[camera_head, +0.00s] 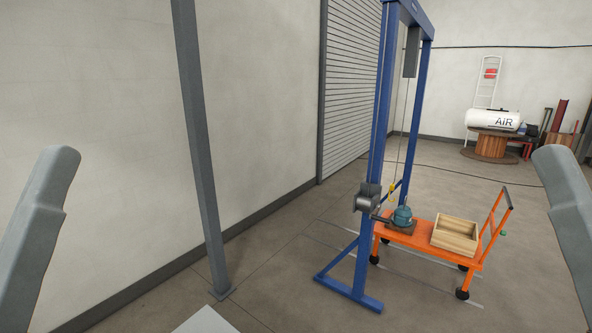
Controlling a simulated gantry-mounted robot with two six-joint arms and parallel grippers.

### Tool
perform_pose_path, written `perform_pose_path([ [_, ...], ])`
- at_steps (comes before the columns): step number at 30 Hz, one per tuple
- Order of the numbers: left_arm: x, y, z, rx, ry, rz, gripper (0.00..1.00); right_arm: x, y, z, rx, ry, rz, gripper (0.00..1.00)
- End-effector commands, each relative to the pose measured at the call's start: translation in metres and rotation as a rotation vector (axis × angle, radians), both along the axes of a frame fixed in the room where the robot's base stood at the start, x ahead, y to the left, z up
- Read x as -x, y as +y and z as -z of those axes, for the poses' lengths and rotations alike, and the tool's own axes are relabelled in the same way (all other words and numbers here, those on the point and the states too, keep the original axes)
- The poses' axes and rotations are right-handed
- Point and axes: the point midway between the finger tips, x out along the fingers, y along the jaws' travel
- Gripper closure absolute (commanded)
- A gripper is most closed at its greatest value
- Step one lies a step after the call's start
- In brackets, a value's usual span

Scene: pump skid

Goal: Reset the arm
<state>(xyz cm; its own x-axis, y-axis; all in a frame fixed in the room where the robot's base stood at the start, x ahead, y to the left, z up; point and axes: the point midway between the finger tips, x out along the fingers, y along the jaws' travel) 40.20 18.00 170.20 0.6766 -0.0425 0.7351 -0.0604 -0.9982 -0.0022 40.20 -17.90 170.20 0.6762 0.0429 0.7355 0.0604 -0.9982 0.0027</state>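My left arm (38,235) rises at the left edge of the head view as a grey link. My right arm (572,225) shows as a similar grey link at the right edge. Neither gripper is in the picture, so their fingers cannot be seen. Neither visible arm link touches anything in the scene.
A blue gantry hoist (366,240) stands ahead with a winch (367,197). An orange cart (427,236) carries a teal pump (402,216) and a wooden crate (455,236). A grey post (198,150) stands left. A white air tank (492,120) is far back. Floor between is clear.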

Motion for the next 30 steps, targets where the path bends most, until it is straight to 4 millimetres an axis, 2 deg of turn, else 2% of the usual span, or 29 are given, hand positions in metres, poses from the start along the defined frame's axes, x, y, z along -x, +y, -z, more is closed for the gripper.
perform_pose_path([
  [1, 0.0, 0.0, -0.053, 0.0, 0.0, 0.0, 0.14, 0.0, 0.0, -0.053, 0.0, 0.0, 0.0, 0.5],
  [4, 0.0, 0.0, -0.093, 0.0, 0.0, 0.0, 0.14, 0.0, 0.0, -0.093, 0.0, 0.0, 0.0, 0.5],
  [6, 0.0, 0.0, -0.113, 0.0, 0.001, 0.0, 0.14, 0.0, 0.0, -0.113, 0.0, 0.0, 0.0, 0.5],
  [8, 0.0, 0.0, -0.123, 0.0, 0.001, 0.0, 0.14, 0.0, 0.0, -0.123, 0.0, 0.0, 0.0, 0.5],
  [11, 0.0, 0.0, -0.13, 0.0, 0.001, 0.0, 0.14, 0.0, 0.0, -0.13, 0.0, 0.001, 0.0, 0.5],
  [30, 0.0, 0.0, -0.126, 0.0, 0.0, 0.0, 0.14, 0.0, 0.0, -0.126, 0.0, 0.001, 0.0, 0.5],
])
